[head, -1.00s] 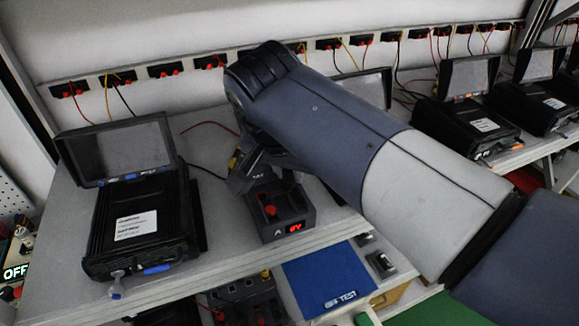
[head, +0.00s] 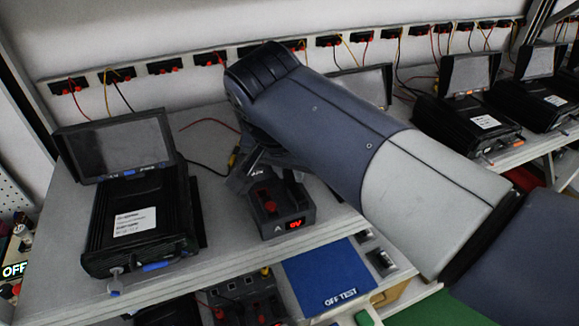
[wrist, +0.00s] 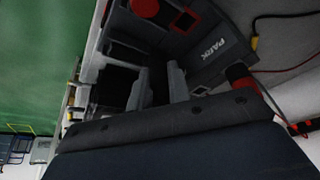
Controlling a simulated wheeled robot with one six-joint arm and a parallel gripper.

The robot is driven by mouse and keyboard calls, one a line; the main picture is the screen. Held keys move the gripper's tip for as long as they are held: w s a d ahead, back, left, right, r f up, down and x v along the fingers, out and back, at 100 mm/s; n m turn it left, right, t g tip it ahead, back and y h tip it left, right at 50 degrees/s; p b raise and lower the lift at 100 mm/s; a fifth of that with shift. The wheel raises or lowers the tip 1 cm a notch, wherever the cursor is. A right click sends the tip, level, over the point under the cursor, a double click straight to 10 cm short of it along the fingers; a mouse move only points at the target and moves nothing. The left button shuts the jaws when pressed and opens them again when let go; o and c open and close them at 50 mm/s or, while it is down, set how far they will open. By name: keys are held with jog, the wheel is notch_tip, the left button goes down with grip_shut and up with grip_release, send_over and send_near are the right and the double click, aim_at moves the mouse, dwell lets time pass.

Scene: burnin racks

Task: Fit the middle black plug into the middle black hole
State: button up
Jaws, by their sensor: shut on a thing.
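My gripper (wrist: 158,88) shows in the wrist view with its two grey fingers close together. The small dark thing between them is mostly hidden; I take it for a black plug but cannot tell which one. In the head view my arm hides most of my gripper, which is at the back of a black box (head: 288,213) with a red knob and a red display. A dark block marked PARK (wrist: 212,48) is beside the fingers in the wrist view; it also shows in the head view (head: 257,174). I cannot make out the middle black hole.
A black unit with a raised screen (head: 140,215) stands left on the grey shelf (head: 60,265). Similar units (head: 465,125) stand at right. Sockets with red and yellow wires line the back wall. A blue panel (head: 325,278) lies below the shelf's front edge.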

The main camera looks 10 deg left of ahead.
jog(key=o, duration=0.9)
jog(key=shift+d, duration=0.1)
jog(key=shift+c, duration=0.7)
jog(key=shift+o, duration=0.4)
jog(key=shift+r, duration=0.1)
jog(key=shift+r, duration=0.15)
